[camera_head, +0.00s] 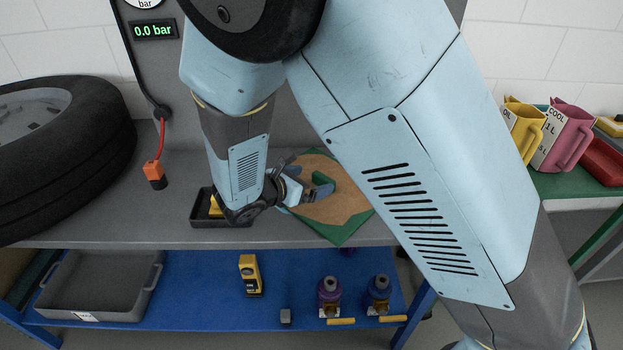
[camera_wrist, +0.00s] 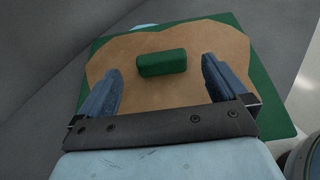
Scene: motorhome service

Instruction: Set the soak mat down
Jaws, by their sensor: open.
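The soak mat is a green square (camera_wrist: 275,118) with a large, uneven brown patch (camera_wrist: 225,45) over most of its face. A green block-shaped grip (camera_wrist: 162,63) stands up from its middle. In the head view the mat (camera_head: 338,236) lies on the grey bench top, one corner at the front edge, partly hidden by my arm. My gripper (camera_head: 322,189) is over the mat. In the wrist view my gripper's fingers (camera_wrist: 162,68) are spread, one to each side of the green grip, with a gap on both sides. Nothing is held.
A black tray (camera_head: 197,217) with a yellow thing stands left of my gripper on the grey bench (camera_head: 120,215). A tyre (camera_head: 95,150) lies at far left. Below, a blue shelf (camera_head: 200,290) holds a grey bin (camera_head: 100,285) and bottles. Jugs (camera_head: 568,135) stand at right.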

